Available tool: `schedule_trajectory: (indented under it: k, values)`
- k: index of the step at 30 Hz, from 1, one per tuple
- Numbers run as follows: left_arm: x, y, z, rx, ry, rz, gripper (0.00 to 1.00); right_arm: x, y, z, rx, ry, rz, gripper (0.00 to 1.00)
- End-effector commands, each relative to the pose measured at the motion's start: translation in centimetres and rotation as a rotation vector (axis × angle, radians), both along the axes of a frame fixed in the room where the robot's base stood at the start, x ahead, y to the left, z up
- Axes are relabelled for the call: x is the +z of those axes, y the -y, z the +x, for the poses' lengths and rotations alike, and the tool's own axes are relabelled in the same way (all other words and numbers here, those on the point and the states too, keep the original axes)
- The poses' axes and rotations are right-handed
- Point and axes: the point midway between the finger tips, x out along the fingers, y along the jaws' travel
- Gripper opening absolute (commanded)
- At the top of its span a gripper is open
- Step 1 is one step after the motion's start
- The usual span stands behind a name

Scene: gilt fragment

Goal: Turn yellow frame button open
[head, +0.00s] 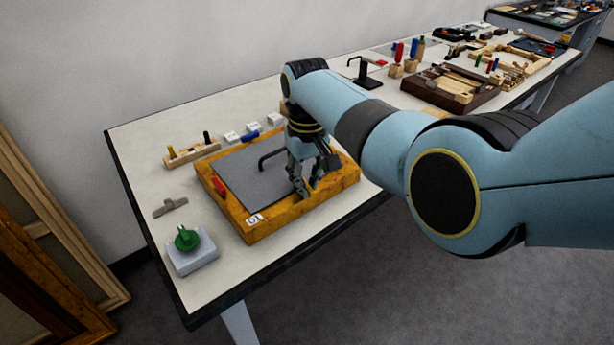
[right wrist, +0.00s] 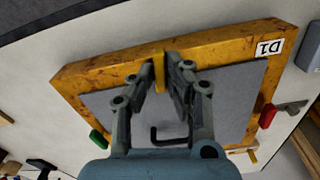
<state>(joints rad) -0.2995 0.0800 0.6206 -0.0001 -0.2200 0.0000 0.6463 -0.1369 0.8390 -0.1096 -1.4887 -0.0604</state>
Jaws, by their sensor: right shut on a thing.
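The orange-gold frame (head: 278,222) labelled D1 lies flat on the table, with a grey panel (head: 238,180) and a black bent handle (right wrist: 168,136) inside it. The yellow button (right wrist: 159,72) is at the frame's inner edge, lying across from the frame towards the panel. My right gripper (right wrist: 163,80) is shut on it, one finger on each side. In the head view my right gripper (head: 303,192) points down at the frame's near right side and hides the button. A red button (head: 219,186) and a green button (right wrist: 98,138) sit on other sides. My left gripper is not in view.
A grey block with a green knob (head: 187,238) and a flat grey piece (head: 170,207) lie left of the frame. A wooden rack (head: 192,152) and white blocks (head: 232,137) stand behind it. A brown tray (head: 449,90) is further right.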

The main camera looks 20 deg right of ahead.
Motion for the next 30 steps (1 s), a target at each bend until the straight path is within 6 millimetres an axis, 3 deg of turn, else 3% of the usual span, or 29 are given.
schedule_trajectory:
  k: [12, 30]
  values:
    - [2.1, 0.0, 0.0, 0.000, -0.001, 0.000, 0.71, 0.2, 0.0, 0.0, -0.387, -0.001, -0.001, 0.00]
    - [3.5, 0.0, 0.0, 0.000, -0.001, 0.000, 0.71, 0.1, 0.0, 0.0, -0.955, 0.001, -0.001, 0.00]
